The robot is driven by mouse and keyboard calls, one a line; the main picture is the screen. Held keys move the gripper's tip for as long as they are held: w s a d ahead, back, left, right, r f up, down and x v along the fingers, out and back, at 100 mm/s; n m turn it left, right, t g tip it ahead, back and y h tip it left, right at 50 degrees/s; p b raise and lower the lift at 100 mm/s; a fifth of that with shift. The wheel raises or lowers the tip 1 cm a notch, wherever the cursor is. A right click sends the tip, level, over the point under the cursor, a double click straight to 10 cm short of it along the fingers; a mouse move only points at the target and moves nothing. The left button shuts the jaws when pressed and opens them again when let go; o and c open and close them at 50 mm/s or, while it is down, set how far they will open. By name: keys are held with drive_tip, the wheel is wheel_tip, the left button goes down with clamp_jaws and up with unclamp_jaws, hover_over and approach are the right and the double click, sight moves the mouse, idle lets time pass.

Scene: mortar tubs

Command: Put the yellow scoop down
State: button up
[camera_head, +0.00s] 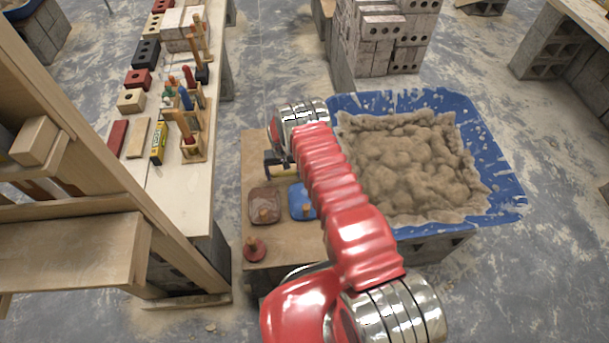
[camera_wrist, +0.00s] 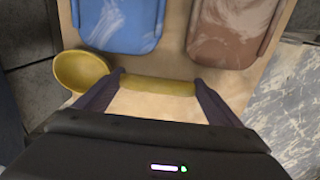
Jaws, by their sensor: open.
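The yellow scoop shows in the wrist view, with its round bowl (camera_wrist: 82,72) at the left and its handle (camera_wrist: 157,86) running to the right. It appears to lie on the bare wooden board (camera_wrist: 125,107). My gripper (camera_wrist: 158,80) is open, with one dark finger near each end of the handle. In the head view my gripper (camera_head: 281,165) is over the far part of the wooden board (camera_head: 285,246), and a bit of the yellow scoop (camera_head: 284,173) shows below it. My arm hides part of the board there.
A brown square piece (camera_head: 257,195) and a blue one (camera_head: 297,192), each with a wooden knob, lie close by. A red round piece (camera_head: 254,250) is nearer. A blue tub (camera_head: 505,187) of mortar stands right. A long bench (camera_head: 190,195) with tools and bricks stands left.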

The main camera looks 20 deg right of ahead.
drive_tip(key=shift+f, duration=0.35)
idle(0.3)
drive_tip(key=c, duration=0.9)
drive_tip(key=shift+r, duration=0.1)
drive_tip(key=shift+r, duration=4.9)
